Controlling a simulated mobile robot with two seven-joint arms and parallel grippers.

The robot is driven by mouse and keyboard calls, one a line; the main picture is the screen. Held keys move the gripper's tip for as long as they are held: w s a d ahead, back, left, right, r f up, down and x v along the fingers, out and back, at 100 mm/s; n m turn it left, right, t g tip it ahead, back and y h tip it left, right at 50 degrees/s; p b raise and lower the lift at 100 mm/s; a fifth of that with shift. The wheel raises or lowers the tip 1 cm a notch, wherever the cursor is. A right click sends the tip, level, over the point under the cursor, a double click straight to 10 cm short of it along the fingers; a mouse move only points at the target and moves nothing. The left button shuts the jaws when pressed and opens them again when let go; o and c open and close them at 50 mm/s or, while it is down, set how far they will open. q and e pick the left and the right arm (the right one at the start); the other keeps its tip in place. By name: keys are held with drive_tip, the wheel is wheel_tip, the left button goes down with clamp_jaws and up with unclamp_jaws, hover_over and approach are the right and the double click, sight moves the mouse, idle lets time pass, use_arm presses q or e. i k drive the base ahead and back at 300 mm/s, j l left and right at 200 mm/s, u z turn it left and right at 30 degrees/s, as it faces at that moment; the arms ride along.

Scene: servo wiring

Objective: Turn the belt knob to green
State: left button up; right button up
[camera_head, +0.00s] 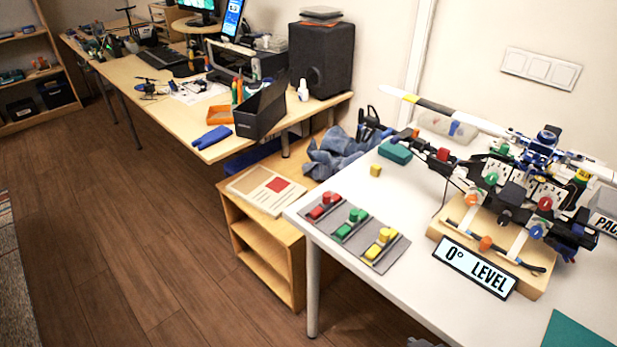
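A model rotor mechanism (548,150) stands on a wooden base (450,228) on the white table at the right. Several coloured round parts sit on its front: a green one (491,178), a red one (545,203), an orange one (473,199) and a blue one (536,231). A lower orange piece (485,243) is near the base. I cannot tell which part is the belt knob or what its setting is. A sign reading "0° LEVEL" (478,268) leans at the front of the base.
A grey mat (393,255) with red, green and yellow blocks lies at the table's front left edge. A yellow cube (376,170) and a teal box (395,151) are behind it. A green sheet (580,334) lies at front right. White tabletop (410,212) is clear between mat and base.

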sight(472, 199)
drive_tip(key=z, duration=1.35)
drive_tip(key=i+j+u, duration=0.1)
drive_tip(key=j, duration=1.75)
